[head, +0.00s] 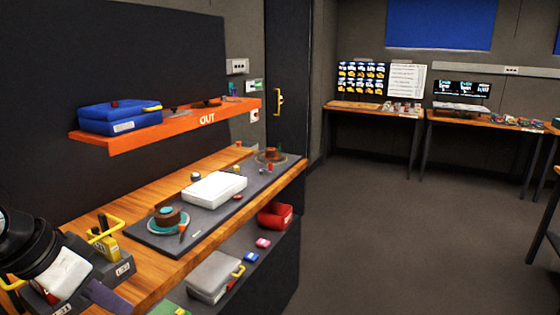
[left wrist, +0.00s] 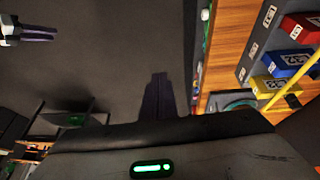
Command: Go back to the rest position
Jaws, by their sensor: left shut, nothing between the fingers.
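My left gripper (head: 108,297) is at the lower left of the head view, shut and empty, with its dark purple fingers over the near end of the wooden bench (head: 82,207). Its shut fingers also show dark in the middle of the left wrist view (left wrist: 158,96), over the grey floor. Another gripper with purple fingers, seemingly my right one (left wrist: 38,34), shows small at the top left of the left wrist view. Its finger gap is too small to judge. No held thing shows at either gripper.
A dark panel (head: 150,240) on the bench carries a white box (head: 214,187) and round brown items on teal plates. Grey blocks with a yellow handle (head: 105,240) stand close to my left arm. An orange shelf (head: 180,125) overhangs the bench. Floor (head: 400,220) is clear at right.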

